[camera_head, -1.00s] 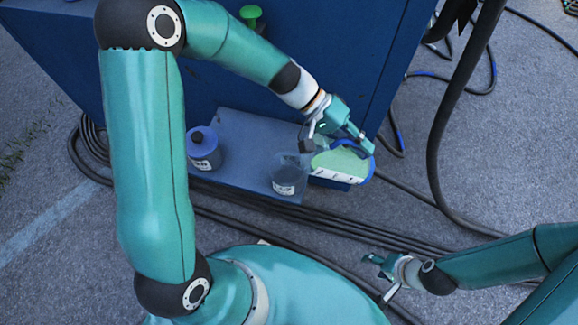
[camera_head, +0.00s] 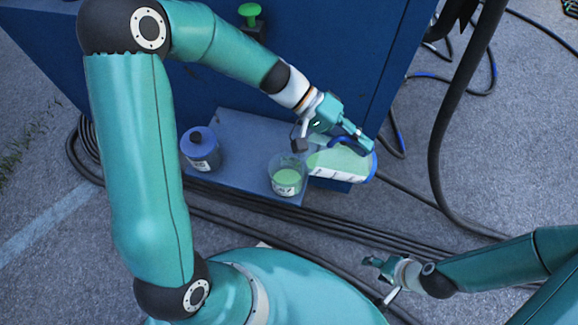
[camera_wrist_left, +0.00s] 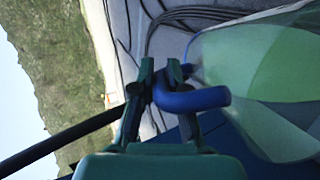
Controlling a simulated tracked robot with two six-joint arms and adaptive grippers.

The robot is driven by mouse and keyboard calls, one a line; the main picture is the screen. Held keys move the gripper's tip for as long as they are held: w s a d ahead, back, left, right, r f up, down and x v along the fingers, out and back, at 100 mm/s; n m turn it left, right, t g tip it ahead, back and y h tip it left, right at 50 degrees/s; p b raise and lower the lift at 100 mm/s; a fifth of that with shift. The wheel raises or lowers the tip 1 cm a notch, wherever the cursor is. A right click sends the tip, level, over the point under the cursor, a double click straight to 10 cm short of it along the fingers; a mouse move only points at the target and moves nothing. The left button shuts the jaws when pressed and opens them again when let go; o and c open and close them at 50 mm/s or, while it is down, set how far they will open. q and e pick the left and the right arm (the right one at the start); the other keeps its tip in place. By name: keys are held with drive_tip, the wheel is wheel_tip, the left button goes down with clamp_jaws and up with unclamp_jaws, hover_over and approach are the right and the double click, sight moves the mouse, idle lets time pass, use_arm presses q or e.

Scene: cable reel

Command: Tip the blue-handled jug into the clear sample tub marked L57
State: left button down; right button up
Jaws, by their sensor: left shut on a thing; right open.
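My left gripper (camera_head: 352,138) is shut on the blue handle of the jug (camera_head: 340,164), a clear jug with pale green content. The jug is tilted steeply, its mouth end toward the left at the tub. The clear sample tub (camera_head: 287,179) stands on the blue ledge, holds green content, and has a white label that seems to read L57. In the left wrist view the jaws (camera_wrist_left: 160,80) grip the blue handle (camera_wrist_left: 192,98), with the jug body (camera_wrist_left: 265,75) to the right. My right gripper (camera_head: 375,267) is open and empty at lower right, away from both.
A green knob (camera_head: 249,12) sits on the blue cabinet behind. Black cables (camera_head: 330,222) run along the ground, and a thick hose (camera_head: 446,130) hangs at right.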

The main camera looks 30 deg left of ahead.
sight(335, 138)
use_arm(q)
drive_tip(key=shift+s+a+r+t+h+b, duration=0.3)
drive_tip(key=shift+a+r+h+b, duration=0.2)
drive_tip(key=shift+r+b, duration=0.1)
idle(1.4)
drive_tip(key=shift+m+h, duration=0.4)
drive_tip(key=shift+h, duration=0.4)
drive_tip(key=shift+s+a+r+b, duration=0.25)
drive_tip(key=shift+a+r, duration=0.2)
drive_tip(key=shift+r, duration=0.3)
drive_tip(key=shift+s+a+r+b, duration=0.2)
drive_tip(key=shift+a+r, duration=0.3)
drive_tip(key=shift+r, duration=0.25)
drive_tip(key=shift+s+a+r+b, duration=0.25)
drive_tip(key=shift+a+r, duration=0.2)
drive_tip(key=shift+r, duration=0.3)
drive_tip(key=shift+a+f+b, duration=0.1)
drive_tip(key=shift+f+b, duration=0.1)
drive_tip(key=shift+b, duration=0.2)
drive_tip(key=shift+s+a+f+h+b, duration=0.2)
drive_tip(key=shift+a+f+h+b, duration=0.15)
drive_tip(key=shift+b, duration=0.65)
